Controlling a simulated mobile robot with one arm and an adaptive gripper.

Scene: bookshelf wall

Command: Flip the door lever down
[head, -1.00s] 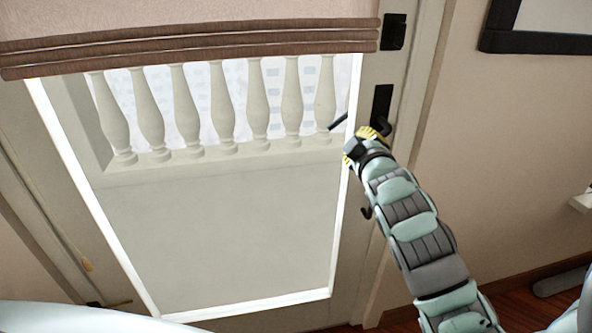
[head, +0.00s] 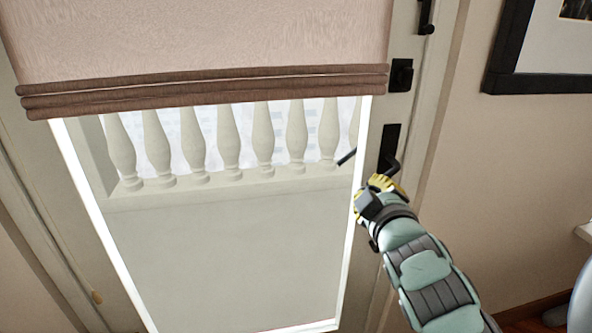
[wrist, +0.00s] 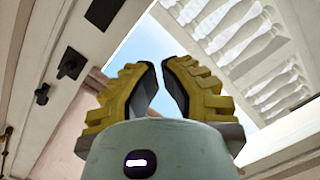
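The black door lever (head: 393,166) is on its tall black plate (head: 390,138), on the door's right stile in the head view. Its lower part is close to my gripper, and I cannot tell whether they touch. A dark bar (head: 347,157) shows against the glass to the left, apart from the plate; I cannot tell whether it belongs to the lever. My gripper (head: 382,183) is just below the plate, with yellow fingers. In the wrist view my gripper (wrist: 159,68) shows a gap between its dark pads, narrow at the tips, with nothing between them.
A square black lock (head: 401,75) sits above the lever plate. A pinkish blind (head: 200,45) covers the upper glass, and a white balustrade (head: 229,145) stands outside. A dark-framed picture (head: 530,60) hangs on the right wall.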

